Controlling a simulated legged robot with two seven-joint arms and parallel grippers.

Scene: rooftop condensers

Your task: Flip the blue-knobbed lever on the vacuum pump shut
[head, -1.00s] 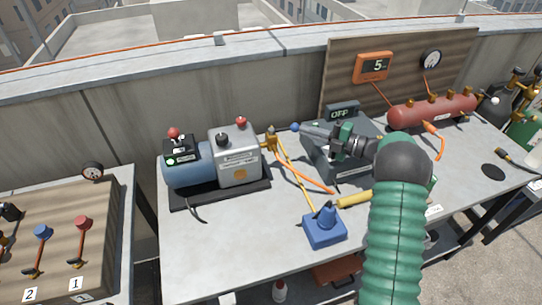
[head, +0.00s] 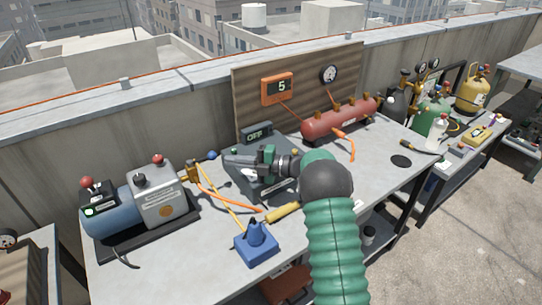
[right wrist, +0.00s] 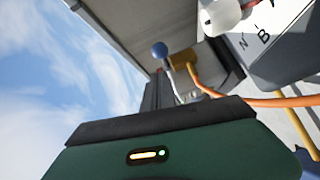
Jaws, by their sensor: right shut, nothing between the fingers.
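The vacuum pump (head: 128,205) stands on the left part of the workbench, with a blue motor and a grey box. A brass fitting (head: 190,173) sticks out of its right side. The lever's blue knob (head: 212,155) is just right of and above the fitting. In the right wrist view the knob (right wrist: 160,50) sits on a thin pale lever (right wrist: 172,82) beside the brass fitting (right wrist: 184,58). My right gripper (head: 227,161) is shut and empty, its tips just right of the knob. In the wrist view its fingers (right wrist: 158,92) are close to the lever; contact cannot be told. My left gripper is out of view.
A dark unit with an OFF display (head: 257,133) lies below my right gripper. An orange hose (head: 222,201) runs from the fitting.

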